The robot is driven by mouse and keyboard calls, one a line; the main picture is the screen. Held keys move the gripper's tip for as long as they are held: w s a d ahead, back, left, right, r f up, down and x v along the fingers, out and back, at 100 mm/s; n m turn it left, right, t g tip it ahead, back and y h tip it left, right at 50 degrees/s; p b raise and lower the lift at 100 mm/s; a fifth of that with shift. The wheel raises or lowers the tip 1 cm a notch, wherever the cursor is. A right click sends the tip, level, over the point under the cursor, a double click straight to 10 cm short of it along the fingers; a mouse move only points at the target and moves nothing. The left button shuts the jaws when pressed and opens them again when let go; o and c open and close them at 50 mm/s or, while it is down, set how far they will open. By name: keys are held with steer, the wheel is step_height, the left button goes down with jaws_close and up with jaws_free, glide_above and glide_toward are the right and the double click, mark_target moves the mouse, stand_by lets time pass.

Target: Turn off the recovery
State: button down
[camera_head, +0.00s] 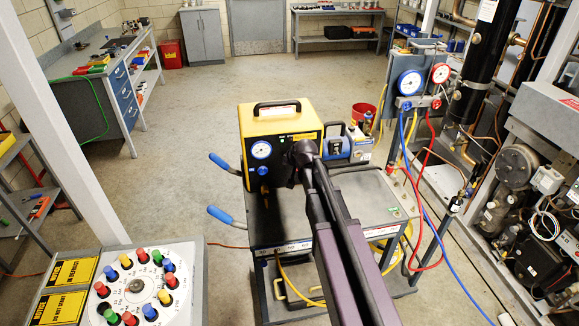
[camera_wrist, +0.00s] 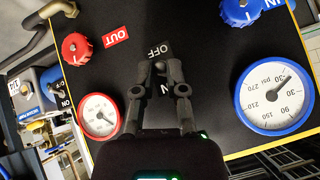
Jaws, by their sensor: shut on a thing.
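The recovery machine (camera_head: 280,117) is a yellow box with a black front panel, standing on a grey cart. In the wrist view its panel (camera_wrist: 205,75) fills most of the picture. My gripper (camera_wrist: 160,68) is at the panel between a label reading OFF (camera_wrist: 158,50) and a partly covered ON label (camera_wrist: 165,89). Its fingertips are close together on a small switch, which they mostly hide; its position cannot be made out. In the head view my gripper (camera_head: 303,150) reaches the panel's right part, and my arm hides some of it.
On the panel are a red knob (camera_wrist: 77,48) beside OUT, a blue knob (camera_wrist: 240,11), a red-rimmed gauge (camera_wrist: 98,115) and a blue-rimmed gauge (camera_wrist: 273,97). A blue pump (camera_head: 336,142) stands right of the machine. Hoses hang from the manifold gauges (camera_head: 410,83).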

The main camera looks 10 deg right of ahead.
step_height(320, 180, down, 2)
steer(key=t+b, duration=0.5)
steer(key=b, duration=0.4)
steer(key=shift+s+f+n+t, duration=0.1)
steer(key=shift+s+n+t, duration=0.05)
steer(key=shift+n+t, duration=0.2)
steer(key=c, duration=0.7)
jaws_free()
steer(key=shift+r+p, duration=0.4)
steer(key=shift+p, duration=0.4)
